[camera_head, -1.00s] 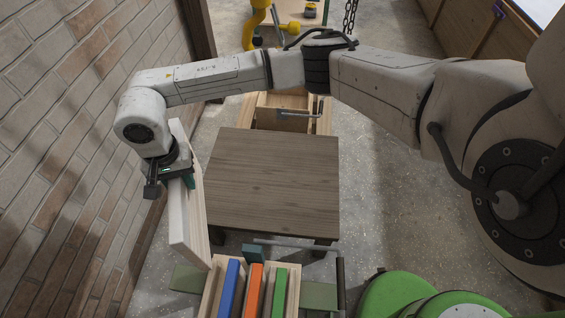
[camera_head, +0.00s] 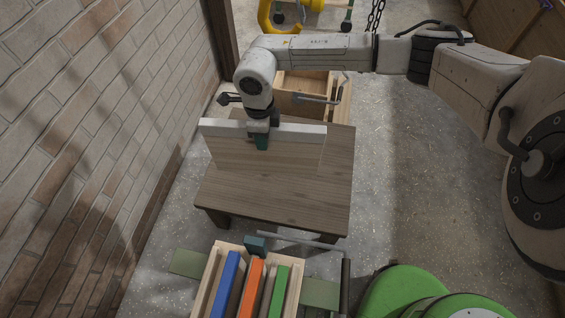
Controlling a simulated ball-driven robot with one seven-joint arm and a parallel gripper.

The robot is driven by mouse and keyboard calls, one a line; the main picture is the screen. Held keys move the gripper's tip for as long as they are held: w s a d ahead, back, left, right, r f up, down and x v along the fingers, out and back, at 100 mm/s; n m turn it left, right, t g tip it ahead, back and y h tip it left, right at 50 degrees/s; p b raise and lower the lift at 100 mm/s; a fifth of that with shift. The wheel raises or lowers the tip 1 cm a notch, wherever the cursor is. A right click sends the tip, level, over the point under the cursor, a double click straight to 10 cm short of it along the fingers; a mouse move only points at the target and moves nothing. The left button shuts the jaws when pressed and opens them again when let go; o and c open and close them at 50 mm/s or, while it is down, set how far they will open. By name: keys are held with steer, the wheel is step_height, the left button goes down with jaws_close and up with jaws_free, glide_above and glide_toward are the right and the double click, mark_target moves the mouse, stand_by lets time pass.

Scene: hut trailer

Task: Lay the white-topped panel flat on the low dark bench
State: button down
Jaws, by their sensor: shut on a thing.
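The panel (camera_head: 222,148) has a white upper edge and a wood-coloured face. It stands on edge, roughly upright, over the back-left part of the low dark bench (camera_head: 290,195). Its long side runs left to right, and its left end reaches past the bench's left side. My gripper (camera_head: 262,140) is shut on the panel's white top edge, near the middle, from above. I cannot tell whether the panel's lower edge touches the bench top. The front of the bench top is bare.
A wooden holder (camera_head: 205,290) with blue, orange and green boards stands in front of the bench, with a metal bar beside it. An open wooden box (camera_head: 305,85) is behind the bench. A brick wall (camera_head: 90,130) is on the left. Floor right of the bench is clear.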

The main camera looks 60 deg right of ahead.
steer(key=s+d+f+m+b, duration=0.3)
steer(key=s+d+f+m, duration=0.55)
steer(key=m, duration=1.05)
steer(key=w+d+f+b, duration=0.5)
steer(key=w+d+f, duration=0.3)
steer(key=f, duration=0.3)
steer(key=shift+w+d+f+b, duration=0.3)
steer(key=shift+w, duration=0.55)
steer(key=shift+f, duration=0.15)
steer(key=c, duration=0.8)
jaws_free()
steer(key=shift+f, duration=0.1)
